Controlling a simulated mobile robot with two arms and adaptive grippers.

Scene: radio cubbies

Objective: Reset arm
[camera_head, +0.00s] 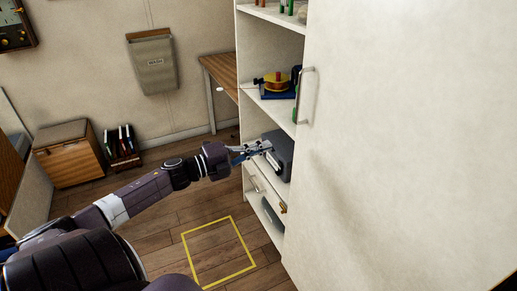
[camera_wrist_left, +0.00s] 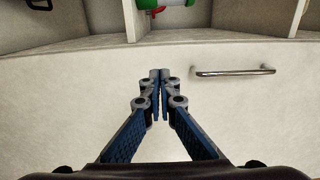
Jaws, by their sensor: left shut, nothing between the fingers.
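My left arm reaches in from the left in the head view. My left gripper (camera_head: 266,147) is at the open front of a white cabinet, by a shelf with a dark grey box-like thing (camera_head: 284,157). I cannot tell whether the gripper touches it. In the left wrist view the gripper (camera_wrist_left: 160,75) is shut, its fingertips together with nothing between them. A white panel with a metal handle (camera_wrist_left: 234,72) lies beyond the fingers. My right gripper is not in view.
The large white cabinet door (camera_head: 410,130) fills the right, with a handle (camera_head: 305,95) near its edge. A yellow square outline (camera_head: 238,233) marks clear wooden floor. A small wooden cabinet (camera_head: 72,160) and a wooden table (camera_head: 222,72) stand by the wall.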

